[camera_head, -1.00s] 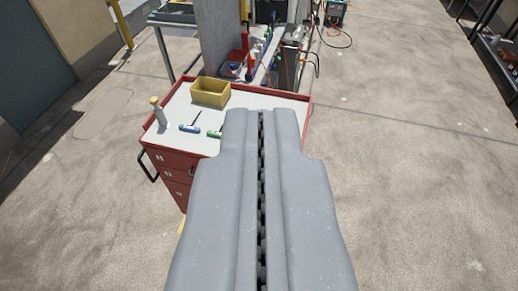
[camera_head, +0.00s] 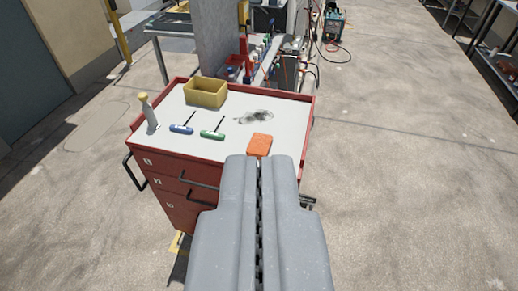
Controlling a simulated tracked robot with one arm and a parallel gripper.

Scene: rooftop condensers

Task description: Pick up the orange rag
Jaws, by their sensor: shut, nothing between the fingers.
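The orange rag (camera_head: 260,145) is a small flat folded piece lying on the white top of a red tool cart (camera_head: 178,153), near its front right part. My gripper (camera_head: 262,160) is shut and empty. In the picture its tips reach just below the rag, over the cart's front edge. I cannot tell how high above the cart they are. The rag's lower edge lies close to the tips in the picture.
A grey panel (camera_head: 219,45) stands behind. Open concrete floor (camera_head: 400,170) lies right.

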